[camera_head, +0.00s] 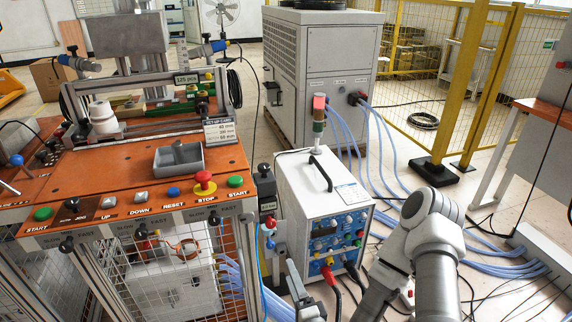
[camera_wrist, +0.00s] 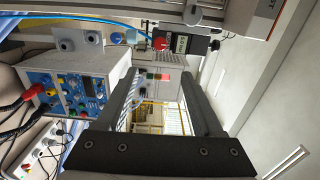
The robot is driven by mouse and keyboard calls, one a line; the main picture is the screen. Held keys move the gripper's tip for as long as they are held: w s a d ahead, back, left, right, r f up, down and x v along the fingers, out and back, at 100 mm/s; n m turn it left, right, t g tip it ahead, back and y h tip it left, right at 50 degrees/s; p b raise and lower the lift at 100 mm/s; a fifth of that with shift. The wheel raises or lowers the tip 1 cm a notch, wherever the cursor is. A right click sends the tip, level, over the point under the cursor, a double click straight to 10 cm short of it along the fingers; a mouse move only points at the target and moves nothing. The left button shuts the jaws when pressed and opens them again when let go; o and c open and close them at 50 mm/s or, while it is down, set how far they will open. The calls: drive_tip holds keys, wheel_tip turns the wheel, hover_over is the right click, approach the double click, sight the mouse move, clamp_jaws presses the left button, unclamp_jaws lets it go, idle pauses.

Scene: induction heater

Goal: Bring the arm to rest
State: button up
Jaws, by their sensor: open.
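My arm (camera_head: 431,245) is in the lower right of the head view, bent in front of the white induction heater unit. In the wrist view my gripper (camera_wrist: 157,78) is open, with its two dark fingers apart and nothing between them. The white heater unit (camera_head: 308,205) has a blue control panel (camera_head: 335,238). It also shows at the left of the wrist view, turned sideways (camera_wrist: 42,73), apart from the fingers.
An orange workbench (camera_head: 100,172) with push buttons and a grey tray (camera_head: 179,158) stands at the left. A large grey cabinet (camera_head: 313,85) stands behind the unit. Blue hoses (camera_head: 372,150) and dark cables lie on the floor. A yellow fence (camera_head: 470,85) is at the back right.

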drive_tip(key=w+r+n+g+y, duration=0.15)
drive_tip(key=w+n+g, duration=0.4)
drive_tip(key=n, duration=0.55)
drive_tip(key=s+d+r+n+g+h, duration=0.35)
drive_tip(key=d+r+h, duration=0.25)
drive_tip(key=d+r, duration=0.6)
drive_tip(key=s+r+g, duration=0.1)
drive_tip(key=s+r, duration=0.6)
drive_tip(key=s, duration=0.2)
drive_tip(key=s+r+g, duration=0.2)
drive_tip(key=s+r, duration=0.4)
drive_tip(key=s, duration=0.4)
wheel_tip(320, 180, up, 19)
drive_tip(key=p, duration=1.9)
drive_tip(key=shift+w+a+r+p, duration=0.15)
drive_tip(key=shift+w+r+p, duration=0.05)
drive_tip(key=shift+p, duration=0.2)
drive_tip(key=shift+a+h, duration=0.1)
drive_tip(key=shift+h, duration=0.15)
